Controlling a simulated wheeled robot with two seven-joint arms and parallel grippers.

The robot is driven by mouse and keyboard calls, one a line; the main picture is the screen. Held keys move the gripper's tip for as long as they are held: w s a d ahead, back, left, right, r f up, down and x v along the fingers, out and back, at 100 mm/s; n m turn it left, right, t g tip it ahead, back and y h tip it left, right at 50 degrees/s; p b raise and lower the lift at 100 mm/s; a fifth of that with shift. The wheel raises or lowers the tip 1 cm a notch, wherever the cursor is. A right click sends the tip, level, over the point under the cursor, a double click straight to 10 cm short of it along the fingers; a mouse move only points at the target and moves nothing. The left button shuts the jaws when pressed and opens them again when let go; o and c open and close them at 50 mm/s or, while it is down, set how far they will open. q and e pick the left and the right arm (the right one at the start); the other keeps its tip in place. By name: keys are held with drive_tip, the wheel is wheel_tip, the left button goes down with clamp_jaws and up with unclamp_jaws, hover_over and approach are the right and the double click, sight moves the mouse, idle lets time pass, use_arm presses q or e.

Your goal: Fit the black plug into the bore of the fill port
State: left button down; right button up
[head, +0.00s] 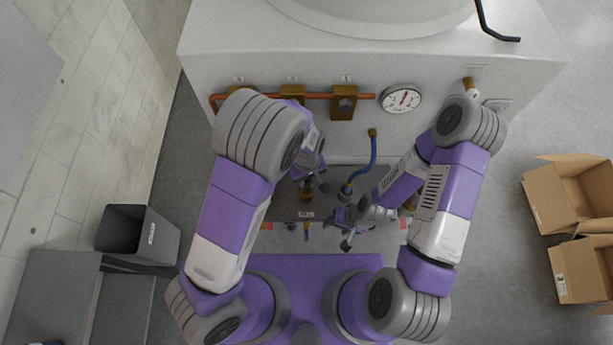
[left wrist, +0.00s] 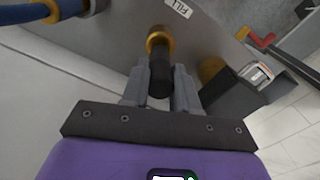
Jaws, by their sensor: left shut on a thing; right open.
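The black plug (left wrist: 160,84) is a dark cylinder between the fingers of my left gripper (left wrist: 160,92) in the left wrist view. My left gripper is shut on it. The fill port's brass-coloured ring (left wrist: 158,38) lies straight beyond the plug, beside a FILL label. The plug's far end meets the ring in this view; whether it is inside the bore, I cannot tell. In the head view my left gripper (head: 314,187) is over a brass fitting (head: 306,195) on the grey panel; the plug is hard to make out. My right gripper (head: 346,230) is open near the panel's front edge.
A blue hose (head: 373,155) curves down to a dark fitting between my grippers. A copper pipe with brass valves (head: 344,104) and a gauge (head: 401,98) are on the white machine. A dark bin (head: 125,233) stands left, cardboard boxes (head: 570,197) right.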

sight(307, 187)
use_arm(q)
drive_tip(key=shift+f, duration=0.55)
idle(1.3)
drive_tip(key=shift+f+b, duration=2.1)
drive_tip(key=shift+f, duration=0.55)
drive_tip(key=c, duration=0.8)
unclamp_jaws()
drive_tip(key=shift+r, duration=0.1)
wheel_tip(307, 187, up, 8)
drive_tip(key=shift+f+p, duration=0.25)
drive_tip(key=shift+p, duration=0.35)
